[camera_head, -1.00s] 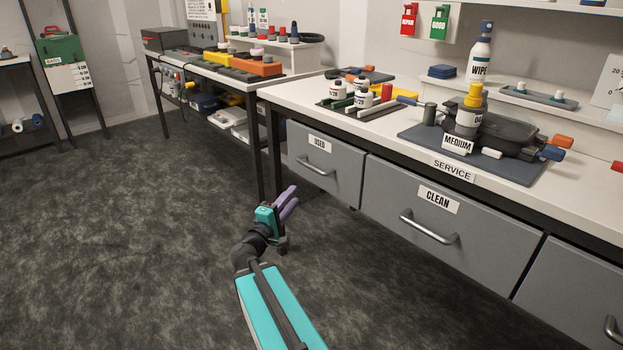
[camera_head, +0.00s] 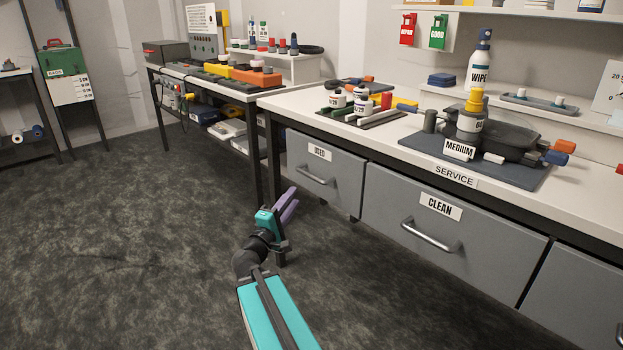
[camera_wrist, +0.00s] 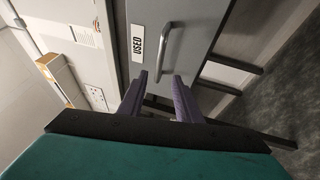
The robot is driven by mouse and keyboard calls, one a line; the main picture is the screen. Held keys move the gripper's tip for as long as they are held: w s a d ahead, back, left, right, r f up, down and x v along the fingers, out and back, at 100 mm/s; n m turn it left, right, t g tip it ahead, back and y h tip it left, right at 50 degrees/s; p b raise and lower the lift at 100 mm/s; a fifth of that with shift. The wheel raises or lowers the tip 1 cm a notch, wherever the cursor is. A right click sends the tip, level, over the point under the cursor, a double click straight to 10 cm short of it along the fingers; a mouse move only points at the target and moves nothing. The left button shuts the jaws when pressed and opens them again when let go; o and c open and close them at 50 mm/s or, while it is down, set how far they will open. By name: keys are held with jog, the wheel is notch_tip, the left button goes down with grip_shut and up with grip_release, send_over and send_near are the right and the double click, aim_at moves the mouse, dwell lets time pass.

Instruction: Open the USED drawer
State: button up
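The USED drawer (camera_head: 341,187) is a grey front at the left end of the white bench, with a "USED" label and a silver bar handle (camera_head: 314,176). It looks shut. My gripper (camera_head: 290,205), with purple fingers, is in front of and below this drawer, apart from the handle. In the wrist view the USED drawer (camera_wrist: 146,15) appears turned sideways, with its handle (camera_wrist: 167,48) ahead of the fingertips. My gripper (camera_wrist: 160,80) is open there, with a gap between the fingers and nothing held.
The CLEAN drawer (camera_head: 485,245) is right of the USED drawer, and another drawer (camera_head: 585,300) is further right. Bench legs (camera_head: 273,160) stand left of the USED drawer. A second table (camera_head: 215,75) is at the back left. The dark floor (camera_head: 120,230) on the left is clear.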

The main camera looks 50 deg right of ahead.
aim_at(309, 177)
jog(key=shift+d+f+b, duration=0.15)
jog(key=shift+d+b, duration=0.15)
jog(key=shift+b, duration=0.25)
jog(key=shift+w+d+b, duration=0.2)
jog(key=shift+d+b, duration=0.1)
jog(key=shift+b, duration=0.5)
jog(key=shift+w+d+b, duration=0.1)
jog(key=shift+d+b, duration=0.3)
jog(key=shift+b, duration=0.75)
jog(key=shift+r+b+x, duration=0.15)
jog(key=shift+b+x, duration=0.4)
jog(key=shift+x, duration=2.3)
jog(key=shift+r+b+x, duration=0.15)
jog(key=shift+b+x, duration=0.35)
jog(key=shift+x, duration=2.35)
jog(key=shift+a, duration=0.1)
